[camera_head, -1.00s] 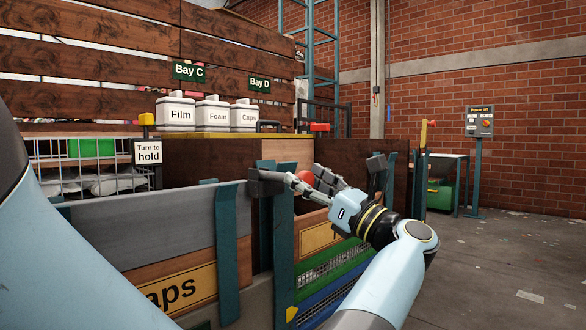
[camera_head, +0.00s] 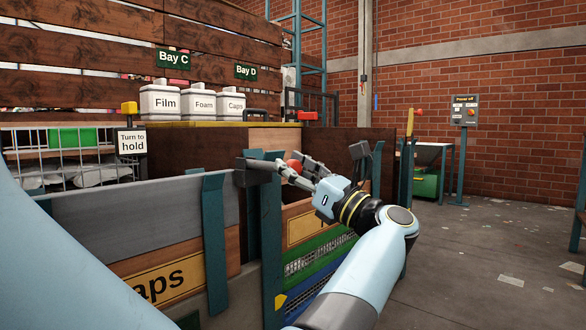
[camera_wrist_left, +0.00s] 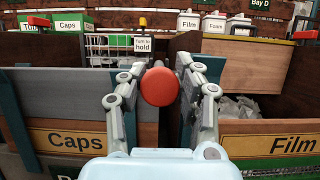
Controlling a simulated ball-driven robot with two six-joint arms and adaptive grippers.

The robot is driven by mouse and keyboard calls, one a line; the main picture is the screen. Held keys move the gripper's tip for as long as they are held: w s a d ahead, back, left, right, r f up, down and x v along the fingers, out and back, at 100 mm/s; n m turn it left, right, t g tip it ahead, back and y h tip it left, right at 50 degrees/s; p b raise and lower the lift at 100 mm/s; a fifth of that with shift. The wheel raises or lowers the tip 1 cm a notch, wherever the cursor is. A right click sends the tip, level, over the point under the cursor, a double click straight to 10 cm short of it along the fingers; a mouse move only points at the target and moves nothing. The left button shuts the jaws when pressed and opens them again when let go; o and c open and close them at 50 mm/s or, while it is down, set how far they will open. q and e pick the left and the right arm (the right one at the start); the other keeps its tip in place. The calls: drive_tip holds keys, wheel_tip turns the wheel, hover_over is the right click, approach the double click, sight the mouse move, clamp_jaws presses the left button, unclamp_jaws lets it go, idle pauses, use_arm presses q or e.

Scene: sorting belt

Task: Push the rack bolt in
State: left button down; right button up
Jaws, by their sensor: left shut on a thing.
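The rack bolt shows as a round red knob (camera_wrist_left: 160,87) in the middle of the left wrist view. In the head view a small part of the red knob (camera_head: 295,167) shows behind the fingers. My left gripper (camera_head: 297,170) is at the knob, above the front boards of the bays. In the left wrist view its two grey fingers (camera_wrist_left: 161,86) stand on either side of the knob and are shut on it. The bolt's shaft and its seat are hidden behind the knob. My right gripper is not in view.
Teal posts (camera_head: 271,240) and grey boards (camera_head: 130,205) stand close to the gripper. White Film, Foam and Caps containers (camera_head: 204,106) stand on a ledge behind. A "Turn to hold" sign (camera_head: 132,142) is at left.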

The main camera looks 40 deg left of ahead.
sight(266, 165)
use_arm(q)
drive_tip(key=shift+a+f, duration=0.1)
drive_tip(key=shift+a, duration=0.25)
drive_tip(key=a, duration=0.2)
drive_tip(key=a+b, duration=0.1)
drive_tip(key=a, duration=0.3)
drive_tip(key=shift+w+a+b, duration=0.25)
drive_tip(key=shift+b, duration=0.15)
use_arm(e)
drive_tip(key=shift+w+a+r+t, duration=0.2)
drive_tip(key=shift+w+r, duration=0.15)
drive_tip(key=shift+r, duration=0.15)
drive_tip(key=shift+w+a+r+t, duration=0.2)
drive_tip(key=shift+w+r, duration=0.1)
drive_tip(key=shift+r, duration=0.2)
use_arm(q)
drive_tip(key=c, duration=0.9)
unclamp_jaws()
